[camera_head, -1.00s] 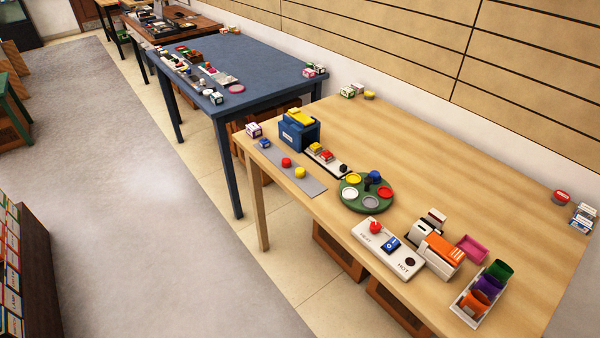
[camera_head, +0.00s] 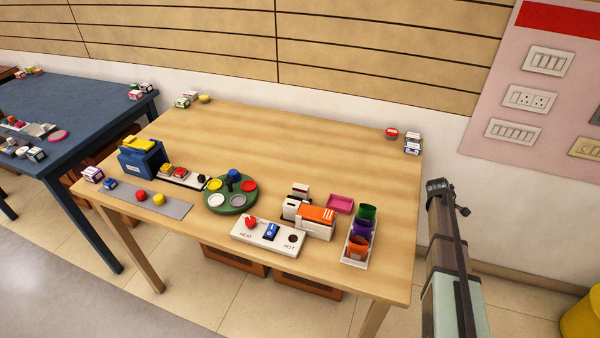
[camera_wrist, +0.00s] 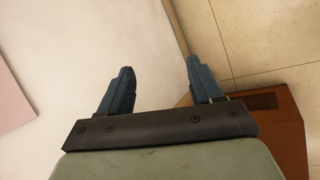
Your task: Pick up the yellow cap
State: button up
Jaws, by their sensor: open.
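A small yellow round piece (camera_head: 158,199) sits on the grey mat (camera_head: 178,209) at the front left of the wooden table, beside a red one (camera_head: 141,196). Another yellow round item (camera_head: 205,98) stands at the table's back edge. A yellow disc (camera_head: 214,184) lies on the green round tray (camera_head: 211,205). I cannot tell which of these is the cap. My gripper (camera_wrist: 159,63) is open and empty in the wrist view, its two fingers apart over wall and floor. My arm is right of the table in the head view, far from the yellow pieces.
On the wooden table (camera_head: 300,145) stand a blue box (camera_head: 140,163), a white switch panel (camera_head: 262,245), an orange-topped unit (camera_head: 316,214) and a white rack of coloured cups (camera_head: 354,258). The table's back middle is clear. A blue table (camera_head: 60,103) stands left.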

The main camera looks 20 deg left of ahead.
jog(key=w+a+r+n+t, duration=0.2)
jog(key=w+a+r, duration=0.1)
jog(key=w+r, duration=0.6)
jog(key=w+a+r+n+t, duration=0.25)
jog(key=w+r, duration=0.35)
jog(key=r, duration=0.6)
jog(key=s+a+r+n+g+y, duration=0.1)
jog(key=s+a, duration=0.1)
jog(key=a, duration=1.1)
jog(key=s+a+r+n+g+y, duration=0.1)
jog(key=s+a, duration=0.2)
jog(key=a, duration=1)
jog(key=s+a+r+n+g+y, duration=0.1)
jog(key=s+a+r+n, duration=0.1)
jog(key=a, duration=1.1)
jog(key=n+g+y, duration=0.2)
jog(key=n+g, duration=0.4)
jog(key=n, duration=0.1)
send_near(159, 196)
notch_tip(159, 196, down, 9)
jog(key=shift+w+d+r, duration=0.1)
jog(key=c, duration=1.1)
